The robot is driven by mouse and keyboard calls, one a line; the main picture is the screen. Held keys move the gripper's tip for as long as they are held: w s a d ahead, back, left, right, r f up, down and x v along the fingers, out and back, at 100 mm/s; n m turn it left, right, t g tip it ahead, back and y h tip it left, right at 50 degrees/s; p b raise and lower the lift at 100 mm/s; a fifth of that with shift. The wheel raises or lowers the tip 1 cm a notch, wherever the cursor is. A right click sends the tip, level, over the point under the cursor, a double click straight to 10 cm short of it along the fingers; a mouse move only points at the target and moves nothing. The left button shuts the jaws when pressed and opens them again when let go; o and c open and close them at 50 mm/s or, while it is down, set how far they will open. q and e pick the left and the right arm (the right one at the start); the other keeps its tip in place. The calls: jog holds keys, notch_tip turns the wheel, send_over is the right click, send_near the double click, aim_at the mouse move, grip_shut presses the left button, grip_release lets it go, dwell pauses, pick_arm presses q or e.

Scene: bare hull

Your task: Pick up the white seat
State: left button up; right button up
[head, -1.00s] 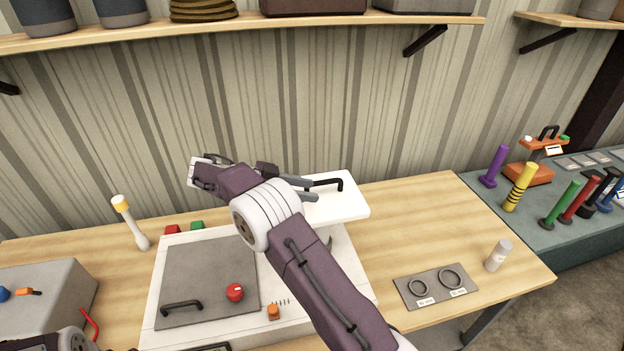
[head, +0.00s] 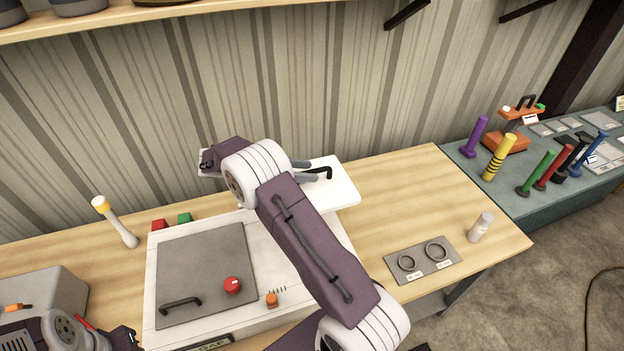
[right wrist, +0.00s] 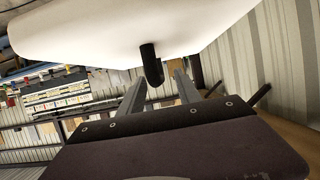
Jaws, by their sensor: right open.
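The white seat (head: 340,192), a thick white slab with a black hooked handle (head: 328,173), is at the back right of the white panelled unit (head: 285,245). The slab also fills the top of the right wrist view (right wrist: 110,30). My right gripper (head: 307,171) is open, its two grey fingers pointing at the handle. In the right wrist view the handle (right wrist: 151,66) lies between and just beyond the fingertips (right wrist: 160,78); I cannot tell if they touch it. My left arm shows at the lower left, with a dark end (head: 125,338) too cut off to read.
The unit has a grey lid (head: 205,265), a red knob (head: 232,285) and an orange knob (head: 271,300). A grey mat with two rings (head: 423,260) and a white cylinder (head: 480,227) are at the right. The table's back right is clear. A shelf (head: 150,20) hangs above.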

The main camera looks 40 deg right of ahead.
jog(key=shift+s+d+f+p, duration=0.15)
jog(key=shift+s+d, duration=0.15)
jog(key=shift+d, duration=0.25)
jog(key=shift+s+d+p, duration=0.15)
jog(key=shift+s+d, duration=0.15)
jog(key=shift+d, duration=0.2)
jog(key=shift+d+f, duration=0.15)
jog(key=shift+f, duration=0.1)
jog(key=shift+w, duration=0.2)
grip_shut()
jog(key=shift+r, duration=0.15)
